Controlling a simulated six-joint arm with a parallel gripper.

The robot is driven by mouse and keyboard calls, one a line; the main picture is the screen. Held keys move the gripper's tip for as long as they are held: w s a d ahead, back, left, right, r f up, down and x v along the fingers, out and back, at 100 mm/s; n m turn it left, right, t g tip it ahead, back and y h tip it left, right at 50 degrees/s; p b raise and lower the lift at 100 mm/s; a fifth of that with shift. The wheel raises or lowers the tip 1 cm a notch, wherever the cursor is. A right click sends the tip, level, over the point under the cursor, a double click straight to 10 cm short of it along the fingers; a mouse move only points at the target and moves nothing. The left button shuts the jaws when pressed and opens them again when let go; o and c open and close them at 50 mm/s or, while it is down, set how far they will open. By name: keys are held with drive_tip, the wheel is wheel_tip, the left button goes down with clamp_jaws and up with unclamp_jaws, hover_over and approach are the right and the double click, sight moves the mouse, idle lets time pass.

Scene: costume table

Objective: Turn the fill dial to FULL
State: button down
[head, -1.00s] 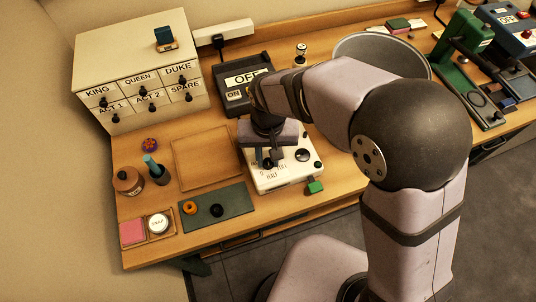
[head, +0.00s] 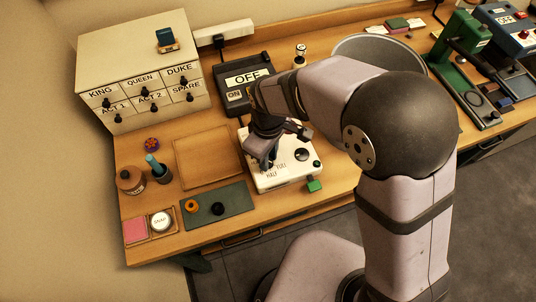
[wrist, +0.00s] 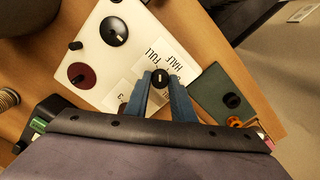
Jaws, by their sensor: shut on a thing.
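The white machine (head: 285,182) sits on the wooden table, with FULL and HALF labels on its top. My gripper (wrist: 161,82) is shut on the small black fill dial (wrist: 159,76) beside these labels in the wrist view. The two blue-grey fingers stand on either side of the dial. A pale mark shows on the dial, but where it points is too small to tell surely. FULL (wrist: 157,52) lies just beyond the dial, and HALF (wrist: 178,58) is to its right. In the head view my gripper (head: 268,163) hides the dial.
A larger black knob (wrist: 114,31) and a dark red knob (wrist: 81,75) share the machine's top. A green block (head: 314,186) is at its front right. A dark green mat (head: 235,197) and a wooden tray (head: 205,160) lie left. The OFF/ON box (head: 245,92) stands behind.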

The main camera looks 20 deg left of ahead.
drive_tip(key=shift+r+n, duration=0.1)
drive_tip(key=shift+n, duration=1.2)
drive_tip(key=c, duration=1.5)
unclamp_jaws()
drive_tip(key=shift+r+b, duration=0.8)
drive_tip(key=shift+r, duration=2.85)
